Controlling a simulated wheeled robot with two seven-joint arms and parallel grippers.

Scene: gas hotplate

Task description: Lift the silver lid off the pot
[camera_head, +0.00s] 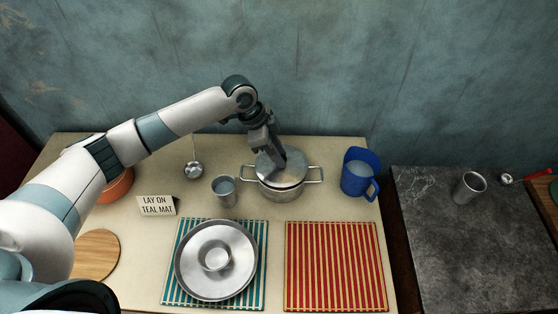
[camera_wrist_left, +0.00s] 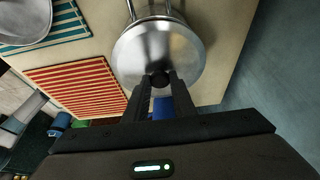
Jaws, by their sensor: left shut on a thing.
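The silver lid (camera_head: 293,173) is over the two-handled steel pot (camera_head: 284,192) at the back of the counter. My left gripper (camera_head: 277,160) reaches down to the lid from above. In the left wrist view the lid (camera_wrist_left: 185,50) fills the upper middle, and my left gripper (camera_wrist_left: 160,85) is shut on its dark knob (camera_wrist_left: 160,79). A pot handle shows beyond the lid. I cannot tell whether the lid touches the pot's rim. My right gripper is in neither view.
A blue jug (camera_head: 358,178) stands right of the pot, a metal cup (camera_head: 224,191) left. A sign (camera_head: 156,205) reads "LAY ON TEAL MAT". The red striped mat (camera_head: 335,265) is bare.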

